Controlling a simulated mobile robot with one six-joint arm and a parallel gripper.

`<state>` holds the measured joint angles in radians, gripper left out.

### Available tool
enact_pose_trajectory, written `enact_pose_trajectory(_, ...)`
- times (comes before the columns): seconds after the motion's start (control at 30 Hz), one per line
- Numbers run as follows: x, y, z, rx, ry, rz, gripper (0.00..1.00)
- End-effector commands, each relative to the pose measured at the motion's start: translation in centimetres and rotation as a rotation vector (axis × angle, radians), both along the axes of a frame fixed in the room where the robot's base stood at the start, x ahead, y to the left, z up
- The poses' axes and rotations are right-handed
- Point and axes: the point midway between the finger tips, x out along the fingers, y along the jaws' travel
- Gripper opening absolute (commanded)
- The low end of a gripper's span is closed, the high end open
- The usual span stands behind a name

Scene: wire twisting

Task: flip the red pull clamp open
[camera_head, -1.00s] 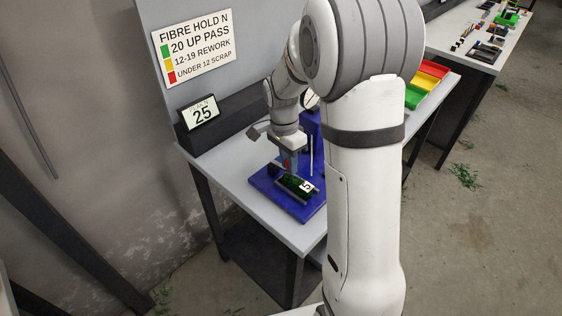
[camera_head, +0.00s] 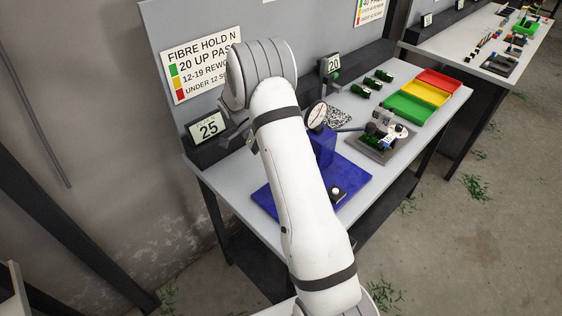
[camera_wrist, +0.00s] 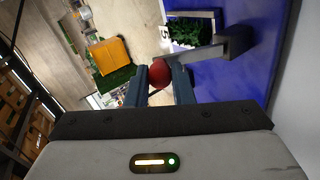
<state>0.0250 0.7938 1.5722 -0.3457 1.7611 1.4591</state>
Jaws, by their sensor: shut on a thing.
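In the wrist view, the red ball knob (camera_wrist: 159,73) of the pull clamp sits between the two fingers of my gripper (camera_wrist: 160,84), which is shut on it. A grey bar (camera_wrist: 196,54) runs from beside the knob to a dark block (camera_wrist: 238,43) on the blue base plate (camera_wrist: 258,75). A dark green bristly piece (camera_wrist: 188,32) with a number tag lies in a holder beside the bar. In the head view, my arm hides the gripper and the clamp. The blue base (camera_head: 352,182) shows on both sides of the arm.
A dial gauge (camera_head: 316,115) stands on the blue fixture behind my arm. A grey fixture (camera_head: 378,142) sits to its right. Green (camera_head: 406,107), yellow (camera_head: 427,92) and red (camera_head: 440,80) trays line the table's right end. A "25" display (camera_head: 208,127) stands at the back left.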

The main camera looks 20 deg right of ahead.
Motion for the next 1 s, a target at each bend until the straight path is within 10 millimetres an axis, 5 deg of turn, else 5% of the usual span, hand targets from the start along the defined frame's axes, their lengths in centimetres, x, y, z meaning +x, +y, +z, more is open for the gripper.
enact_pose_trajectory(0.9, 0.92, 0.17, -0.8, -0.057, 0.181, -0.017, 0.0)
enact_pose_trajectory(0.93, 0.92, 0.17, -0.81, -0.057, 0.18, -0.017, 0.22)
enact_pose_trajectory(1.0, 0.92, 0.15, -0.8, -0.057, 0.18, -0.017, 0.28)
